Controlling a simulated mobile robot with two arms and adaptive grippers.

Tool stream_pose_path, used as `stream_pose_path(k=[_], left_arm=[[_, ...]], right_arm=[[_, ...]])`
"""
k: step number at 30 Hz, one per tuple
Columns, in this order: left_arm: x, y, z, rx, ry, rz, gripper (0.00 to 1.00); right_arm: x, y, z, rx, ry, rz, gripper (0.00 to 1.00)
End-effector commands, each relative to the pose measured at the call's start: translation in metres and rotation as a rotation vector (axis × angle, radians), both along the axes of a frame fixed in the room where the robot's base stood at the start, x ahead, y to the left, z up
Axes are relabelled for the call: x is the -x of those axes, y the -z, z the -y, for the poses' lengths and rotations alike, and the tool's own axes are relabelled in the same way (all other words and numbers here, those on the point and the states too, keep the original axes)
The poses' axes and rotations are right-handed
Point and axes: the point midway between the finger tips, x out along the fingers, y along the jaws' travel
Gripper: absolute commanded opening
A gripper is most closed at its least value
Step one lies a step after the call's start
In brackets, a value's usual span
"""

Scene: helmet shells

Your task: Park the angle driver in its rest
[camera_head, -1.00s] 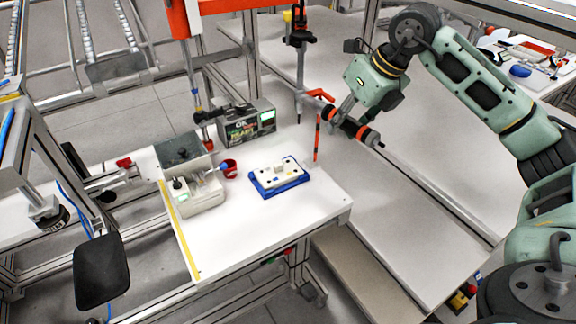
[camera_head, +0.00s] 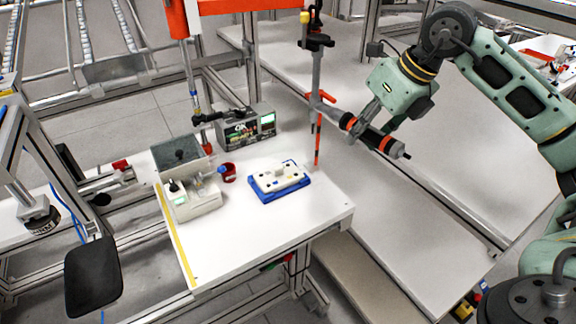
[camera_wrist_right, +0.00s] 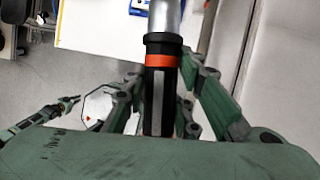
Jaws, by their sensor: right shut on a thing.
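The angle driver (camera_head: 392,149) is a long black tool with orange bands and a grey front tube. My right gripper (camera_head: 364,127) is shut around its body. The driver is held tilted, its front end up and left, above the right edge of the white table. It shows in the right wrist view (camera_wrist_right: 161,95) between the green fingers. An orange fork-like piece (camera_head: 323,96) appears at the driver's front end, above an upright orange-red rod (camera_head: 318,145). I cannot tell whether they touch. My left gripper (camera_wrist_right: 72,100) seems to show small in the wrist view.
The white table (camera_head: 245,240) holds a blue tray with a white part (camera_head: 279,180), a red cup (camera_head: 229,172), a grey device (camera_head: 193,205) and a display box (camera_head: 247,131). A dark tool (camera_head: 316,42) hangs above the driver's front. The table's front is clear.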

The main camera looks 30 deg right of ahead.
Motion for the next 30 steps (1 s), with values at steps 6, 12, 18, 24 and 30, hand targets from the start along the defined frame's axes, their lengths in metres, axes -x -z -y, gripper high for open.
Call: stream_pose_path(k=[6, 12, 18, 24, 30], left_arm=[[0.0, -0.009, 0.0, 0.0, 0.0, 0.0, 0.0], [0.0, -0.021, 0.0, 0.001, 0.001, 0.0, 0.0], [0.0, -0.033, 0.001, 0.001, 0.001, 0.001, 0.0], [0.0, -0.034, 0.001, 0.001, 0.001, 0.001, 0.0], [0.0, -0.035, 0.001, 0.001, 0.002, 0.001, 0.0]], right_arm=[[-0.011, -0.002, 0.01, -0.003, 0.002, -0.002, 0.0], [-0.026, -0.003, 0.027, -0.003, 0.002, 0.0, 0.0], [-0.04, -0.003, 0.042, -0.003, 0.001, -0.001, 0.0], [-0.044, 0.001, 0.047, -0.001, -0.001, 0.0, 0.0], [-0.044, 0.0, 0.047, 0.0, 0.0, -0.001, 0.0]])
